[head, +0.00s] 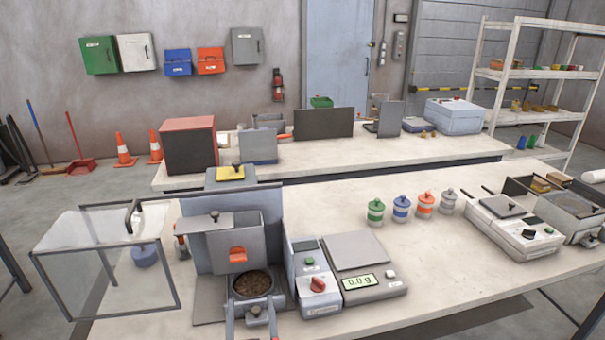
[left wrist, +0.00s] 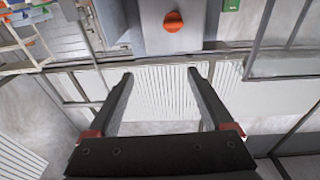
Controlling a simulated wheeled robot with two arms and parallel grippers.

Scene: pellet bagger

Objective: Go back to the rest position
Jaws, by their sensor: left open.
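A small dark knob shows between the fingers in that view. In the left wrist view the gripper (left wrist: 158,74) has its two dark fingers wide apart, with nothing held between them. A grey panel with an orange knob (left wrist: 173,21) lies beyond the fingertips. My right gripper is not in view.
A clear-walled box frame (head: 105,262) stands left of the machine. A scale (head: 365,283) and a control box with a red knob (head: 317,287) stand to its right. Several coloured jars (head: 401,208) are farther back. The table's front right part is bare.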

